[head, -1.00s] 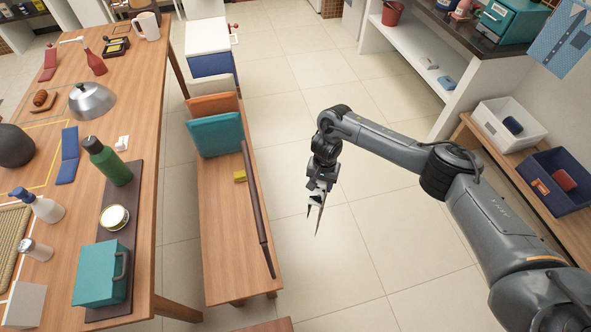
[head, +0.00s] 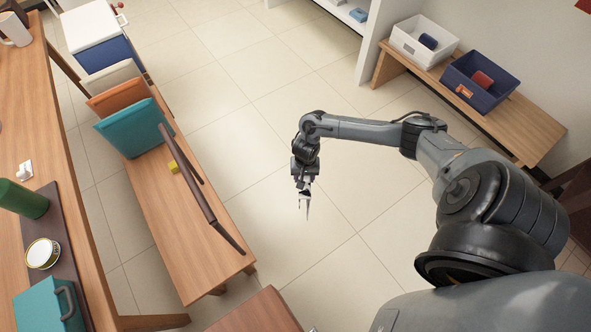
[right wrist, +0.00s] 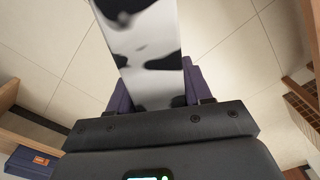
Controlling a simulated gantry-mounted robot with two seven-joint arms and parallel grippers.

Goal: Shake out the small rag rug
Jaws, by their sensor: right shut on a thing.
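My right gripper (head: 304,188) hangs over open floor to the right of the bench. It is shut on a narrow, flat white thing with black patches (head: 306,205), which points downward. In the right wrist view this patterned thing (right wrist: 150,50) runs up from between the fingers, and its far end is out of frame. I cannot tell what it is. No small rag rug can be made out for sure in any view. My left gripper is not in view.
A table edge lies further left. White (head: 420,50) and navy (head: 462,92) bins sit on a low shelf. Tiled floor between is clear.

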